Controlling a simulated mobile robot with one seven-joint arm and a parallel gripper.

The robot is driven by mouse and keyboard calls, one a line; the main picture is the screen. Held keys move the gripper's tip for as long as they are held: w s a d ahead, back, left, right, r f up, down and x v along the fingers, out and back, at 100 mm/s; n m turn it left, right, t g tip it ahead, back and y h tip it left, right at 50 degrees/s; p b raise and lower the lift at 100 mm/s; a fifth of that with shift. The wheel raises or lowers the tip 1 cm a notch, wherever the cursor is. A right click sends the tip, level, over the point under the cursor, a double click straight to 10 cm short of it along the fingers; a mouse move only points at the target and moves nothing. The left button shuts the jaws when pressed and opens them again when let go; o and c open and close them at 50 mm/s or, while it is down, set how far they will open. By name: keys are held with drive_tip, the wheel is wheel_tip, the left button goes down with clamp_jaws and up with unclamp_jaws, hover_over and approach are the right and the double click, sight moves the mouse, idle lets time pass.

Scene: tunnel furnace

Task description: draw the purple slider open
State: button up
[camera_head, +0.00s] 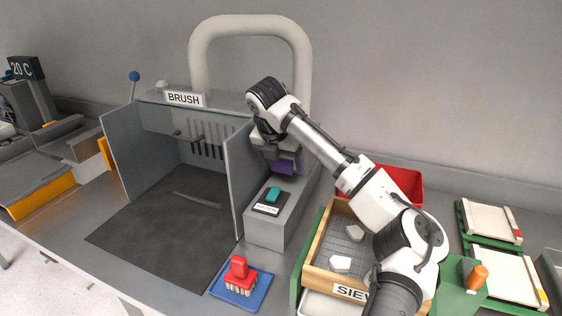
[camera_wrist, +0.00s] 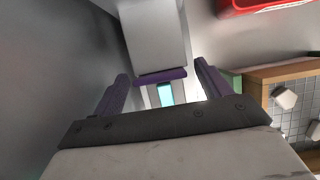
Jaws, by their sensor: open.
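The purple slider (camera_wrist: 162,76) shows in the wrist view as a short purple bar across the end of a light grey block. My gripper (camera_wrist: 161,70) is open, with one purple finger to the left of the bar and one to the right. I see gaps between both fingers and the bar, and nothing is held. In the head view, my gripper (camera_head: 284,164) points down over the grey box right of the brush booth. A purple patch shows under it there; I cannot tell whether it is slider or finger. My wrist hides the area behind it.
A teal button (camera_head: 273,194) sits on the grey box (camera_head: 265,230), in front of my gripper. The booth's side wall (camera_head: 240,180) stands close on the left. A red bin (camera_head: 405,183) and a wooden sieve (camera_head: 318,250) are to the right.

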drive_tip(key=b+v, duration=0.1)
drive_tip(key=v, duration=1.2)
drive_tip(key=shift+s+a+r, duration=0.15)
drive_tip(key=shift+s+r, duration=0.1)
